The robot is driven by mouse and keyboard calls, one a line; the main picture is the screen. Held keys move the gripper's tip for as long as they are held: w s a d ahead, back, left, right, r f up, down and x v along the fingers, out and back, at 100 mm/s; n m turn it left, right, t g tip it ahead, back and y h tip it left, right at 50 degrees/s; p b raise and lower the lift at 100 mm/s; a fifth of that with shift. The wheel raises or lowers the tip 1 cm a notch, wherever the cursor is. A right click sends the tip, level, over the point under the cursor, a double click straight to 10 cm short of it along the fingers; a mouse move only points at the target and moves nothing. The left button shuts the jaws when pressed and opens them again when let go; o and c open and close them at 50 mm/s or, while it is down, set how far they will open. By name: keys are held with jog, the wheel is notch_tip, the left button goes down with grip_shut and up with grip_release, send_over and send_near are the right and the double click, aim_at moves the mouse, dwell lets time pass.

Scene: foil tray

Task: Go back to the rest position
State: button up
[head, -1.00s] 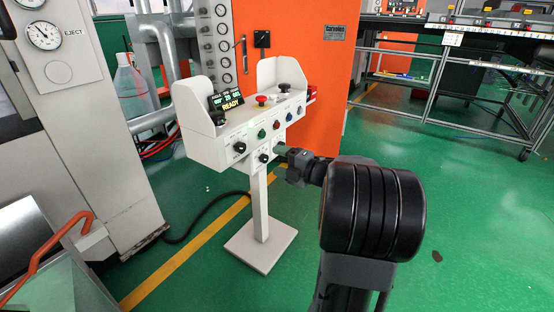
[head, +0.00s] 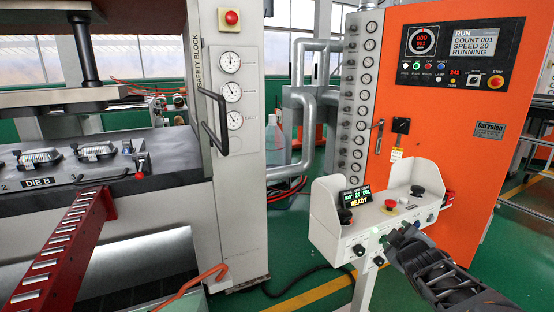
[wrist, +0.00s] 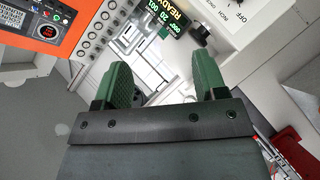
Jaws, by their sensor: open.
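My gripper (head: 397,238) is in front of the white control pedestal (head: 325,212), close to its front face with the knobs. In the wrist view my gripper (wrist: 165,82) shows two green fingers spread apart with nothing between them. The pedestal's small screen (head: 355,197) reads READY; it also shows in the wrist view (wrist: 168,18) beyond the fingers. Whether a fingertip touches the pedestal I cannot tell.
An orange cabinet (head: 450,160) with a RUNNING display stands behind the pedestal. The press (head: 232,180) with gauges is at the left, with a red roller conveyor (head: 62,250) before it. Green floor (head: 495,265) is open at the right.

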jog(key=s+a+r+m+g+y+p, duration=0.1)
jog(key=s+a+r+m+g+p, duration=0.3)
jog(key=s+a+p, duration=0.3)
jog(key=s+a+r+m+g+y+p, duration=0.2)
jog(key=s+a+r+m+g+p, duration=0.2)
jog(key=s, duration=0.6)
jog(key=a+g+p, duration=0.2)
jog(key=a+p, duration=0.1)
jog(key=a, duration=0.1)
jog(key=shift+s+r+m, duration=0.25)
jog(key=shift+s+m, duration=0.15)
